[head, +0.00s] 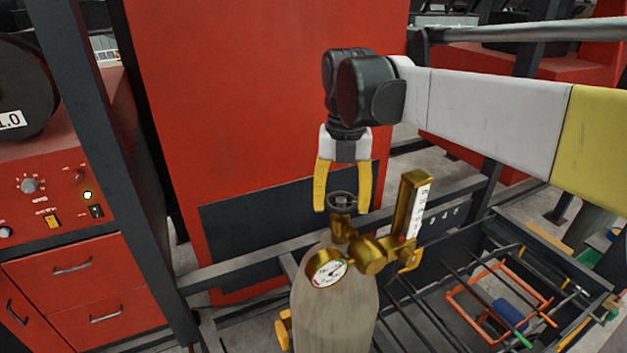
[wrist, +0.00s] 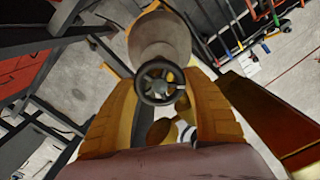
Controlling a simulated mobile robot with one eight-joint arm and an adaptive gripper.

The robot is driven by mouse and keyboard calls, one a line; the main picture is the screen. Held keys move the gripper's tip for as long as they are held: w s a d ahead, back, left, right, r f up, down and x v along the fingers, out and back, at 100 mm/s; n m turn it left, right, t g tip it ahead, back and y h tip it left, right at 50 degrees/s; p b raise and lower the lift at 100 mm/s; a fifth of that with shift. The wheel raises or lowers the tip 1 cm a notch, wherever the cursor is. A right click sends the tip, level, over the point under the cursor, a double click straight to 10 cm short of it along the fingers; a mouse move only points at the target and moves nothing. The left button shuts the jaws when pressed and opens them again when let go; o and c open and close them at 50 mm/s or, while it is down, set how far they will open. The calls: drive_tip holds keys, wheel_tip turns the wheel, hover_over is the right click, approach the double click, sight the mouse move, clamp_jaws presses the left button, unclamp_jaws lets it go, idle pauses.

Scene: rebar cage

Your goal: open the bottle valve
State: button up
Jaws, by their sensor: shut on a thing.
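A grey gas bottle (head: 335,310) stands upright at the bottom middle of the head view. Its valve has a small dark handwheel (head: 343,200) on top, which also shows in the wrist view (wrist: 160,83). A brass regulator (head: 372,255) with a round gauge (head: 327,268) and an upright flow tube (head: 412,205) is fitted to the valve. My gripper (head: 342,205) points down over the bottle, its yellow fingers on either side of the handwheel. It is shut on the handwheel. In the wrist view, the bottle's top shows beyond the wheel.
A red cabinet (head: 250,100) with a dark lower panel stands behind my gripper. A red machine with knobs and drawers (head: 80,260) is at the left. Grey frame bars (head: 235,275) run behind the bottle. A rack of rods and tools (head: 490,290) is at the right.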

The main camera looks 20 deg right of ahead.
sight(341, 201)
drive_tip(key=shift+n, duration=0.9)
drive_tip(key=o, duration=1.2)
drive_tip(key=shift+r, duration=0.15)
wheel_tip(341, 201, up, 12)
